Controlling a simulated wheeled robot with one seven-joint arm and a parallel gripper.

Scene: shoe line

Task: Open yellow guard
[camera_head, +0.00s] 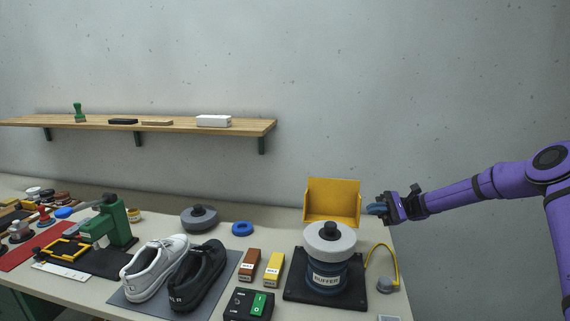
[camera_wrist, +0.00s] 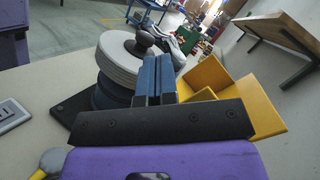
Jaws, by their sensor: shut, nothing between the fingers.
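The yellow guard (camera_head: 333,197) stands raised behind the buffer (camera_head: 328,277), and its grey wheel (camera_head: 330,238) is uncovered from above. In the wrist view the guard (camera_wrist: 248,100) is just right of the fingers, and the wheel (camera_wrist: 122,62) is on their left. My gripper (camera_head: 372,208) is shut and empty, just right of the guard in the head view. In the wrist view its blue fingers (camera_wrist: 158,66) lie together between wheel and guard. I cannot tell whether they touch the guard.
A yellow hose (camera_head: 372,256) curves beside the buffer's black base (camera_head: 300,287). A white shoe (camera_head: 153,268) and a black shoe (camera_head: 198,276) stand left on a grey mat. A wall shelf (camera_head: 190,126) is at upper left. The bench's right edge lies below my arm.

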